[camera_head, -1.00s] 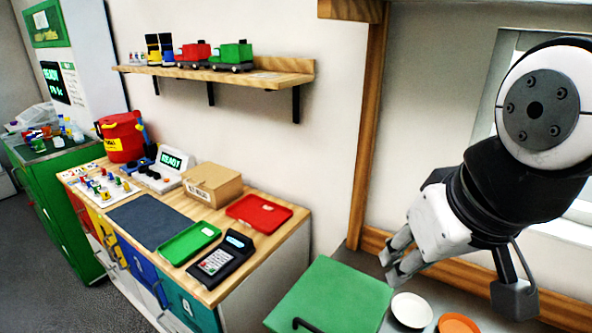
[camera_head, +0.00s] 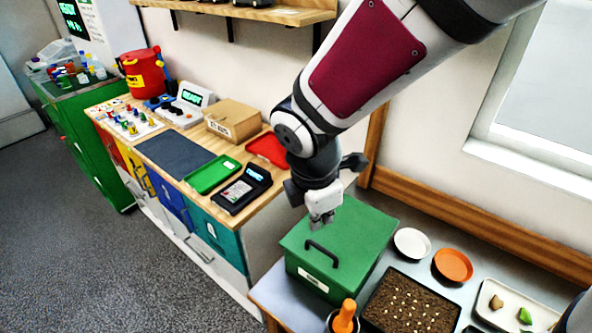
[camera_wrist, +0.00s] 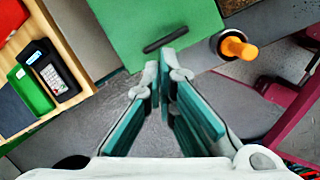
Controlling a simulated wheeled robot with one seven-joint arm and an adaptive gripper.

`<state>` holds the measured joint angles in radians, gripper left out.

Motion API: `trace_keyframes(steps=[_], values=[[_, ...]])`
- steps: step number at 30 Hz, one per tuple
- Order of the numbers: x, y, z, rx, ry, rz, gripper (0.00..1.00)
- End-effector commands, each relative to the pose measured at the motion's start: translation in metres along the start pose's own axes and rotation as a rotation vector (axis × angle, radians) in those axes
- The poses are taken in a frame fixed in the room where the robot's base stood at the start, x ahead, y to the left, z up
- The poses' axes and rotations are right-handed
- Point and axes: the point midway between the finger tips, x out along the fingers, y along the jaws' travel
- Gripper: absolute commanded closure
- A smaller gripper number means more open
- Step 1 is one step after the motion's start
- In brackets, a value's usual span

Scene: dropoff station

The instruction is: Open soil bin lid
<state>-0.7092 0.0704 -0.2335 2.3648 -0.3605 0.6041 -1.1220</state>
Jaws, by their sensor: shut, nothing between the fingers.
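The soil bin is a green box with a closed flat green lid (camera_head: 345,232) in the head view. A dark bar handle (camera_head: 322,253) stands on the lid near its front edge, and a white label is on the bin's front. The green lid (camera_wrist: 150,18) and the handle (camera_wrist: 166,36) also show at the top of the wrist view. My gripper (camera_head: 316,224) is above the lid, close behind the handle in the head view. In the wrist view its fingertips (camera_wrist: 165,58) meet just below the handle in the picture. It is shut and empty; contact with the handle cannot be told.
An orange-handled tool in a cup (camera_head: 343,318) stands right beside the bin's front. A soil tray (camera_head: 411,302), white saucer (camera_head: 411,243) and orange saucer (camera_head: 453,265) lie to the right. A wooden counter (camera_head: 228,222) with a card terminal (camera_head: 242,188) is on the left.

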Motion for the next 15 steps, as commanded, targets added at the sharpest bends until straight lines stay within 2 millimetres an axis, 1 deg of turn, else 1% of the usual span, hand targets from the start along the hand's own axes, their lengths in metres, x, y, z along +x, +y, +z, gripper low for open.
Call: trace_keyframes(steps=[1, 3, 6, 9, 15], values=[[0.009, -0.002, -0.013, -0.119, -0.017, -0.014, 1.00], [0.020, -0.002, -0.026, -0.266, -0.037, -0.026, 1.00], [0.031, -0.002, -0.039, -0.420, -0.056, -0.036, 1.00], [0.037, -0.002, -0.047, -0.508, -0.067, -0.041, 1.00], [0.050, -0.002, -0.048, -0.539, -0.071, -0.045, 1.00]])
